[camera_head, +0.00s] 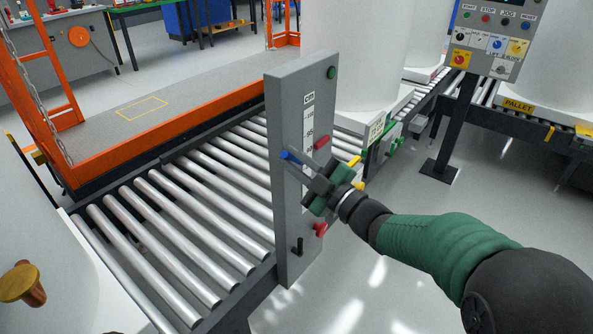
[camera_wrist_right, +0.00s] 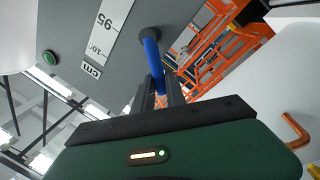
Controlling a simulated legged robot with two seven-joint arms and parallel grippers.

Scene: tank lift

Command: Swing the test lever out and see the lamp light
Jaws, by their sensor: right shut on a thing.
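The test lever (camera_wrist_right: 151,52) is a blue rod on the grey post panel (camera_head: 289,100). Its blue tip (camera_head: 287,155) shows in the head view at the panel's left edge. My right gripper (camera_head: 301,170) is in front of the panel, shut on the blue lever. In the right wrist view the fingers (camera_wrist_right: 160,92) close around the rod's near part, hiding some of it. The lamp (camera_head: 331,73) is a green dome at the panel's top right, with no clear glow. It also shows in the wrist view (camera_wrist_right: 49,57). My left gripper is not in view.
The panel also bears a cm scale (camera_head: 308,120), a red part (camera_head: 321,142), a red knob (camera_head: 320,229) and a small black handle (camera_head: 298,247). A roller conveyor (camera_head: 170,220) runs behind it. White tanks, an orange-railed platform (camera_head: 150,110) and a control box (camera_head: 490,40) stand around.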

